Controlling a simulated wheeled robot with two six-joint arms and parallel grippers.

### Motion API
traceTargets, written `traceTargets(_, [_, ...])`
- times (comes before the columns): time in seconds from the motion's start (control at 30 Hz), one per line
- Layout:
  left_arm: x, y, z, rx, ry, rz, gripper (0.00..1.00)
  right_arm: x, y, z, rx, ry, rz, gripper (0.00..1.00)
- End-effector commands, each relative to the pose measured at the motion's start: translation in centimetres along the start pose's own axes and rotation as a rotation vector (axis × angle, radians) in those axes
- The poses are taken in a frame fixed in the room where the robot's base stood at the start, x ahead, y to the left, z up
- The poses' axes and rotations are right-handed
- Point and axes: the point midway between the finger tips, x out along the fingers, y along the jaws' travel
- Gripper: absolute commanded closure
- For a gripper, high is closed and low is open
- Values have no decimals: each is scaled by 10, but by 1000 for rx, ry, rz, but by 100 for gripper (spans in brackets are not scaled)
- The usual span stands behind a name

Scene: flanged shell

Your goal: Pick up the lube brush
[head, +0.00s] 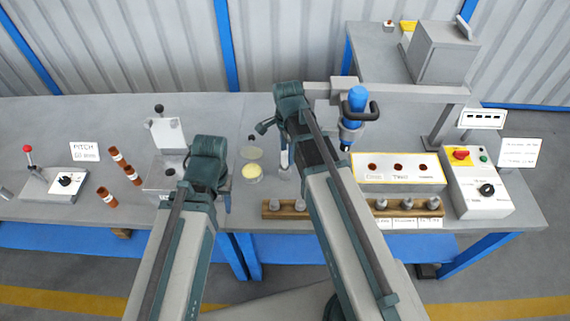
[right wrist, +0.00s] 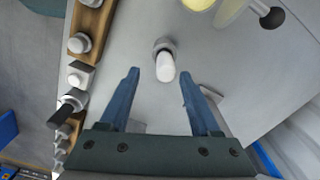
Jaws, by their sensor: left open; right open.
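A short white, round-topped piece, which looks like the lube brush handle (right wrist: 165,66), stands in a grey collar on the bench in the right wrist view. My right gripper (right wrist: 160,78) is open, its two blue fingers on either side of the line to the handle. The handle shows just beyond the fingertips, and I see no contact.
Wooden racks with grey fittings (head: 287,208) line the bench's front edge. A clear disc with a black knob (right wrist: 272,18) is beside the pot. A blue tool (head: 356,105) stands right of my right arm. Several brown tubes (head: 132,175) lie on the left.

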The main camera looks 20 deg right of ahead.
Motion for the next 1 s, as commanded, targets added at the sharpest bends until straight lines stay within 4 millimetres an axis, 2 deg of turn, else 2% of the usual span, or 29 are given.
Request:
traceTargets(0.43, [49,5,-3,0,0,0,50,49,-7,5,0,0,0,36])
traceTargets(0.73, [50,5,-3,0,0,0,50,50,-7,5,0,0,0,36])
traceTargets(0.77, [50,5,-3,0,0,0,50,50,-7,5,0,0,0,38])
traceTargets(1.0, [50,5,-3,0,0,0,50,50,-7,5,0,0,0,81])
